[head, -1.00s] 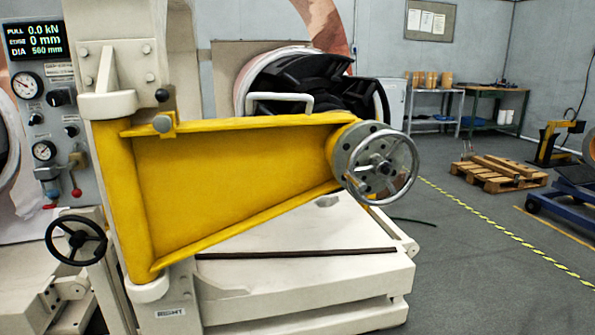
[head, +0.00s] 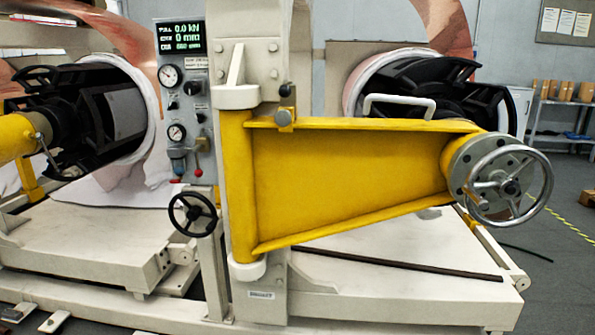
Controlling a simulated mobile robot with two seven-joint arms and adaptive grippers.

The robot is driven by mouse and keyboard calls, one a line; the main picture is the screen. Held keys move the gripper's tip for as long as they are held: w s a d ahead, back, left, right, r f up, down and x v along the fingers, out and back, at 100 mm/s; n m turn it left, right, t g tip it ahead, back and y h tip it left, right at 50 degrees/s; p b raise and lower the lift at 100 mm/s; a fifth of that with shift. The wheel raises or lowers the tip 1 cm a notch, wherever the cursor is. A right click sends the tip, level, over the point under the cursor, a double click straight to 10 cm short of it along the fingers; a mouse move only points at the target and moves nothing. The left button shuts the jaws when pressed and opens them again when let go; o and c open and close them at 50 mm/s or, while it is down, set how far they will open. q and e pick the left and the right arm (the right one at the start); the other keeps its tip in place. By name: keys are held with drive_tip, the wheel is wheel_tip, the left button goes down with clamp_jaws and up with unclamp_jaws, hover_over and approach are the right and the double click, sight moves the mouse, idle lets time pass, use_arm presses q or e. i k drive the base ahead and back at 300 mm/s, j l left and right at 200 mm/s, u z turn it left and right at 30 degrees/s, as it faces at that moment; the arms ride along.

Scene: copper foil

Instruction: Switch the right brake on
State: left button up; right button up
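A grey control panel (head: 190,105) stands upright left of the centre column. It carries a green-lettered display (head: 180,38), two round gauges and dark knobs. Neither of my grippers is in view.
A yellow swing arm (head: 345,180) with a metal handwheel (head: 507,187) reaches out to the right of the column. A black handwheel (head: 192,214) sits just below the panel. Black expanding drums stand left (head: 105,105) and right (head: 430,95). Cream machine bases (head: 400,290) fill the front.

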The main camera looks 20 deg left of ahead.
sight(172, 105)
drive_tip(key=u, duration=1.3)
drive_tip(key=i+j, duration=0.15)
drive_tip(key=j, duration=0.25)
drive_tip(key=i+j+u, duration=0.1)
drive_tip(key=j, duration=0.3)
